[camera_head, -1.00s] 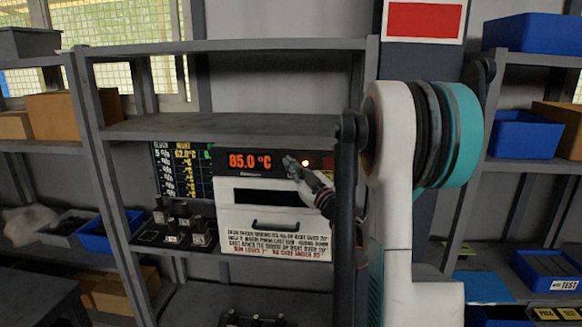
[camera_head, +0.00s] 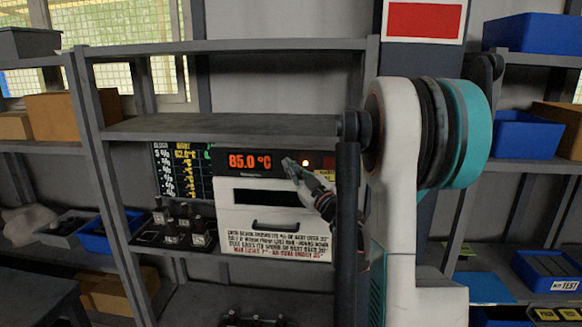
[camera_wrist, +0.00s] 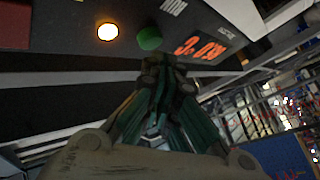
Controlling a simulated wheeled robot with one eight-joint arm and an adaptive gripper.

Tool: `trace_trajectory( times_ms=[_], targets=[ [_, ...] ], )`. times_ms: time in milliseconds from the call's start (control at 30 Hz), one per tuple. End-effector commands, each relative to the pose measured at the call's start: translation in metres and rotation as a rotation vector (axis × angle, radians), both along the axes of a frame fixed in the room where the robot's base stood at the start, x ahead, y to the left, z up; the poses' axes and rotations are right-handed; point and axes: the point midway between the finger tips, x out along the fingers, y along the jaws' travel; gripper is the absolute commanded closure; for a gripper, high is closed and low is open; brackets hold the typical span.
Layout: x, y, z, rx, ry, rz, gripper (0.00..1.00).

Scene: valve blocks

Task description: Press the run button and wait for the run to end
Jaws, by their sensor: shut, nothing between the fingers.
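The machine is a white box (camera_head: 231,212) with a black control panel (camera_head: 226,168) on the middle shelf. Its display (camera_head: 250,161) reads 85.0 °C in orange. A lamp (camera_head: 305,163) glows amber on the panel and also shows in the wrist view (camera_wrist: 107,32).
A dark screen (camera_head: 172,170) with columns of figures stands behind the machine's left side. Several dark valve blocks (camera_head: 183,221) stand on a tray to its left. A printed notice (camera_head: 277,244) is on the machine's lower front. A shelf board (camera_head: 215,127) runs above.

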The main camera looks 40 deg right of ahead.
Motion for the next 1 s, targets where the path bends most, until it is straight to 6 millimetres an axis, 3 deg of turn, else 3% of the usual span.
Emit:
trace_trajectory(
  times_ms=[533,1000],
  targets=[
    [-0.032,0.038,0.0,0.0,0.0,0.0,1.0],
    [-0.035,0.041,0.0,0.0,0.0,0.0,1.0]
  ],
)
